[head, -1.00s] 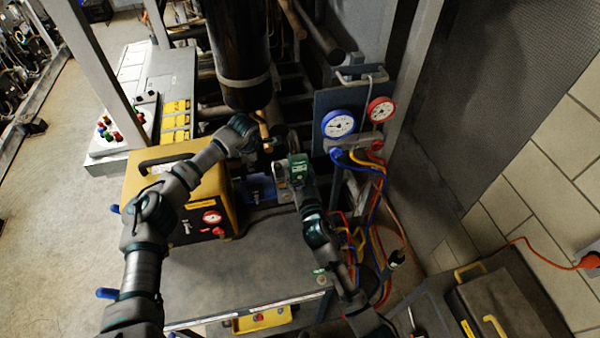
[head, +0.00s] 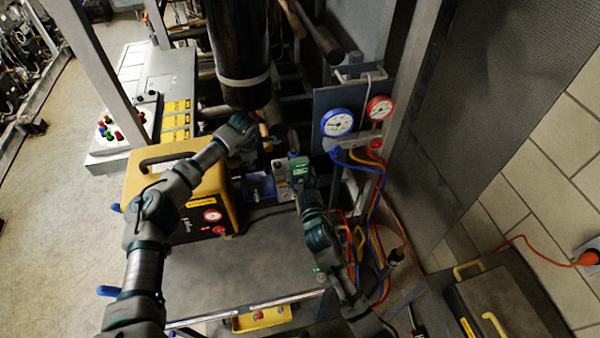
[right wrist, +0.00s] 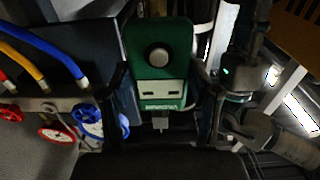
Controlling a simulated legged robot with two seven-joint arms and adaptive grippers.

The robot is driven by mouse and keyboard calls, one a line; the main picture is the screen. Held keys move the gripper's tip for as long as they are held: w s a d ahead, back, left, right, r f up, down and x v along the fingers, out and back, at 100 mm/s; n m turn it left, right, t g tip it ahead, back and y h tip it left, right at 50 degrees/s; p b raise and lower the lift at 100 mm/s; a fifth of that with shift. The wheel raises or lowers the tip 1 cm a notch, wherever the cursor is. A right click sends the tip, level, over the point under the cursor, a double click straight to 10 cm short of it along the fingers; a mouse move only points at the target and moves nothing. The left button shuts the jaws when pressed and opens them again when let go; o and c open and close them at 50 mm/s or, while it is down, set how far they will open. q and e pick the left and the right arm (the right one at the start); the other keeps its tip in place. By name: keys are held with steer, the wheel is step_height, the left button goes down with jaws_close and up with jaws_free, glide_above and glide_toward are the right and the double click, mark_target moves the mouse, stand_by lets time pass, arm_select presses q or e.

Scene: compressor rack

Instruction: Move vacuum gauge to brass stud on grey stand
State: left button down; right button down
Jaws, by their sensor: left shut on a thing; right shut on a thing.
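In the head view the green gauge (head: 300,168) is held just right of a small grey stand (head: 281,172). A brass stud cannot be made out clearly. My left gripper (head: 264,140) is shut at a copper-coloured part (head: 264,129) below the dark cylinder; its fingertips are small and partly hidden.
A yellow machine (head: 178,185) stands left, with a grey bench top (head: 235,268) in front. A manifold with a blue gauge (head: 338,122) and a red gauge (head: 380,108) stands right, its hoses (head: 375,190) hanging down. A dark cylinder (head: 240,55) hangs above the grippers.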

arm_select(q)
steer(key=shift+a+f, duration=0.1)
steer(key=shift+f, duration=0.15)
arm_select(e)
steer(key=v, duration=0.5)
steer(key=shift+s, duration=0.3)
arm_select(q)
steer(key=c, duration=1.1)
jaws_free()
steer(key=o, duration=0.4)
steer(key=shift+w+f, duration=0.2)
steer(key=shift+w, duration=0.05)
arm_select(e)
steer(key=shift+w+f, duration=0.2)
steer(key=shift+w, duration=0.15)
arm_select(q)
steer(key=shift+w, duration=0.15)
arm_select(e)
steer(key=shift+w, duration=0.15)
arm_select(q)
steer(key=shift+s+r, duration=0.3)
arm_select(e)
steer(key=shift+s+r, duration=0.2)
steer(key=shift+s, duration=0.15)
arm_select(q)
steer(key=shift+w, duration=0.1)
arm_select(e)
steer(key=shift+w+f, duration=0.1)
